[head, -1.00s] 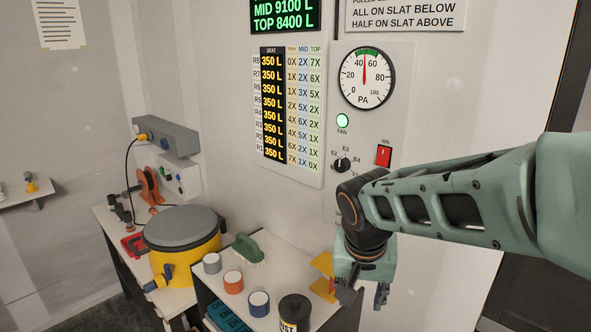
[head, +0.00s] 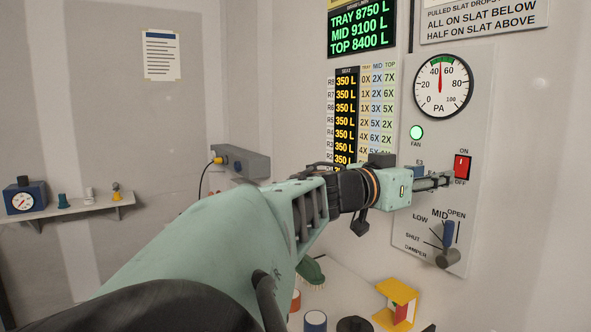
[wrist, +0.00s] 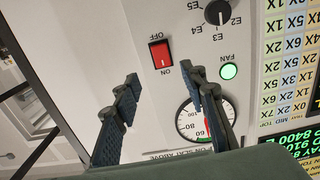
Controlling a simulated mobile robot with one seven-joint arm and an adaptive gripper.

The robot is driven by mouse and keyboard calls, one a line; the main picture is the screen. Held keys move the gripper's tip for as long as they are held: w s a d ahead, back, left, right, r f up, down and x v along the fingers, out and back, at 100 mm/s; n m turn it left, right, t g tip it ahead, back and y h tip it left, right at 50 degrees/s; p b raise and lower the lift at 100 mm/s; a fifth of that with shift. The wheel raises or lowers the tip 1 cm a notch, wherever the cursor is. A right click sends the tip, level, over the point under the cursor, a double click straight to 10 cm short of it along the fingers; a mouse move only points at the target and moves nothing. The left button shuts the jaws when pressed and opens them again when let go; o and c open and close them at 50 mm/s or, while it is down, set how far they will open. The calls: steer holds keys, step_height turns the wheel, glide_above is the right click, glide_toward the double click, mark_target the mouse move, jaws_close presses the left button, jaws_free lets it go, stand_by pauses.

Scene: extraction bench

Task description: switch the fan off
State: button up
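The red fan rocker switch (head: 462,167) sits on the grey wall panel, with ON above it and OFF below. In the wrist view, turned upside down, the switch (wrist: 161,54) shows whole, just beyond the gap between my fingertips. My gripper (head: 448,180) points at the panel just left of the switch in the head view. In the wrist view its two fingers (wrist: 165,77) are apart with nothing between them. I cannot tell whether a fingertip touches the panel. The FAN lamp (head: 416,132) glows green. The PA gauge (head: 442,85) needle stands in the green band.
A damper lever (head: 449,236) and its knob stick out below the switch. The selector knob (wrist: 217,12) is beside the switch, mostly hidden by my arm in the head view. A yellow stand (head: 397,300) is on the bench below.

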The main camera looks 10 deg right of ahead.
mark_target(460, 164)
steer(key=shift+r+x, duration=0.15)
steer(key=shift+x, duration=1.6)
steer(key=shift+r+x, duration=0.2)
steer(key=shift+x, duration=1.55)
steer(key=shift+r+x, duration=0.15)
steer(key=shift+x, duration=1.6)
steer(key=shift+w+a, duration=0.1)
jaws_close()
